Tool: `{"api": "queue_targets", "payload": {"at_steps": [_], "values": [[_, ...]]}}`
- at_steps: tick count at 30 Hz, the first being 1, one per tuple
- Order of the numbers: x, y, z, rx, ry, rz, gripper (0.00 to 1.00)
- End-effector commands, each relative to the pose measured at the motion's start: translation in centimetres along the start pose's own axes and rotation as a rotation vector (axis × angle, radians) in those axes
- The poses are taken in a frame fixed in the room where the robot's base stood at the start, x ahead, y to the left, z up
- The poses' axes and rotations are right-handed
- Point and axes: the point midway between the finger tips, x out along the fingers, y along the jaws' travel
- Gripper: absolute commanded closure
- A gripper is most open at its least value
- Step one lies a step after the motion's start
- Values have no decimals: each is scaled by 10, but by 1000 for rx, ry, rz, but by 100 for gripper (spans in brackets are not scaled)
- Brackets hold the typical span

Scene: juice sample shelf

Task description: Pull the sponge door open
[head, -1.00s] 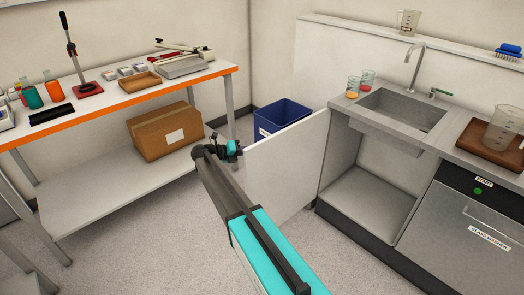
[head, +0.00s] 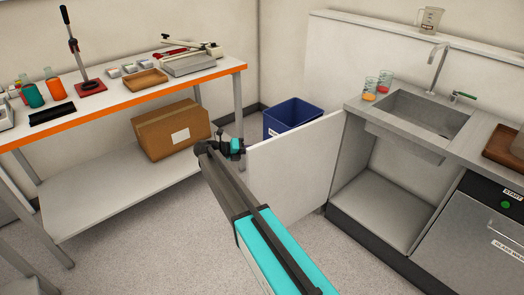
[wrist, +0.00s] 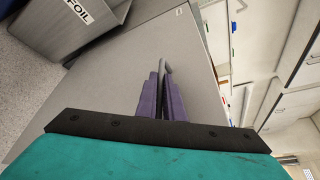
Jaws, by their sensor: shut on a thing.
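The sponge door (head: 295,165) is a plain pale panel. It stands swung well out from the open cabinet (head: 385,208) under the sink. My gripper (head: 240,147) is at the door's outer, free edge, far from the hinge side. In the wrist view my purple fingers (wrist: 162,98) are shut on the door's thin handle (wrist: 166,70), and the door's grey face (wrist: 115,75) lies behind them. The handle is hidden in the head view. The visible cabinet floor is bare.
A blue bin (head: 292,115) stands just behind the door; a bin labelled FOIL (wrist: 80,25) shows in the wrist view. An orange-edged bench (head: 125,95) with a cardboard box (head: 172,130) on its lower shelf is at left. The glass washer (head: 465,235) is at right. Floor between is clear.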

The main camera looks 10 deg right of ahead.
Motion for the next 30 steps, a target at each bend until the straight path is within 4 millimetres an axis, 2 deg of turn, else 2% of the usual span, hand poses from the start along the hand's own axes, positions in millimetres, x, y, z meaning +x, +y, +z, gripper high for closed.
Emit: {"api": "queue_targets", "payload": {"at_steps": [1, 3, 17, 23, 30], "values": [[-2, 0, -1, -1, 3, 0, 100], [-2, 0, -1, -1, 3, 0, 85], [-7, 1, -1, 0, 0, 1, 85], [-26, 1, 0, 0, -1, 2, 85], [-63, 2, -1, -1, 0, 2, 85]]}}
